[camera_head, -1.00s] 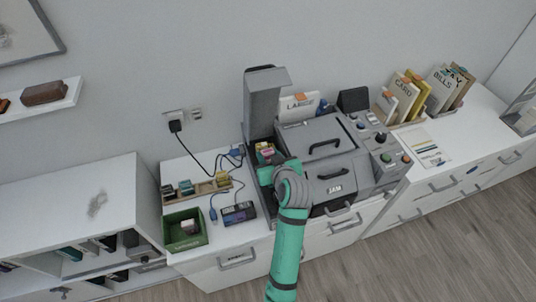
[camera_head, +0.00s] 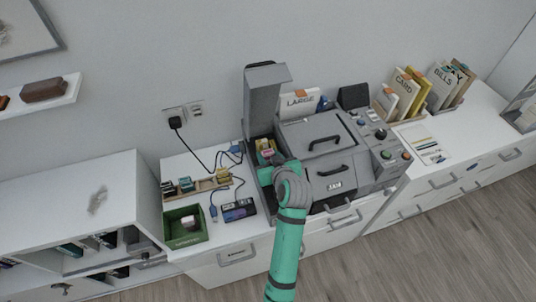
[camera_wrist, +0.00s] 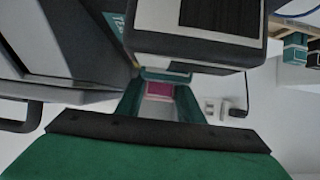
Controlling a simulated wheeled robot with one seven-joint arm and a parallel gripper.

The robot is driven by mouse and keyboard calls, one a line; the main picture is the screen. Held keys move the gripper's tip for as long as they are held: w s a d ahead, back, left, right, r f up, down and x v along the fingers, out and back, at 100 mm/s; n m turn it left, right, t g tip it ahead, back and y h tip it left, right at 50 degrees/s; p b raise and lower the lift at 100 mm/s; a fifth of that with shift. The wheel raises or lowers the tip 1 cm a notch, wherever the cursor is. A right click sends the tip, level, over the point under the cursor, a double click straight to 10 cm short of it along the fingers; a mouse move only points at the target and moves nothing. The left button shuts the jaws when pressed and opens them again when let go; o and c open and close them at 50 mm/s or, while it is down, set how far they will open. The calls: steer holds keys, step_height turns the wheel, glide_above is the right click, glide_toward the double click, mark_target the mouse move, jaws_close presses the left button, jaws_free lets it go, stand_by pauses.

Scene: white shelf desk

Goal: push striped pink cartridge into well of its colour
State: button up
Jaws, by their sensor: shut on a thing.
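In the wrist view, my gripper (camera_wrist: 160,97) is shut on the pink cartridge (camera_wrist: 160,89); a small pink face shows between the green fingers. Its stripes are too small to make out. In the head view, my gripper (camera_head: 277,167) is low at the front of the open bay of the grey printer (camera_head: 318,132), on its left side. Coloured cartridges, yellow, red and green (camera_head: 265,149), show in the bay just behind my gripper. The held cartridge and the well under it are hidden by my arm, so I cannot tell how deep it sits.
The bay's grey lid (camera_head: 263,98) stands upright behind the bay. To the left are a wooden rack (camera_head: 205,186) with several cartridges, a green bin (camera_head: 184,240) and a dark purple box (camera_head: 239,210). Blue and black cables lie on the desk.

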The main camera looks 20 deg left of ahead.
steer(key=shift+f, duration=0.85)
steer(key=o, duration=1.1)
steer(key=shift+o, duration=0.2)
steer(key=shift+f, duration=0.1)
steer(key=shift+s+d, duration=0.1)
steer(key=v, duration=1.1)
steer(key=shift+a, duration=0.25)
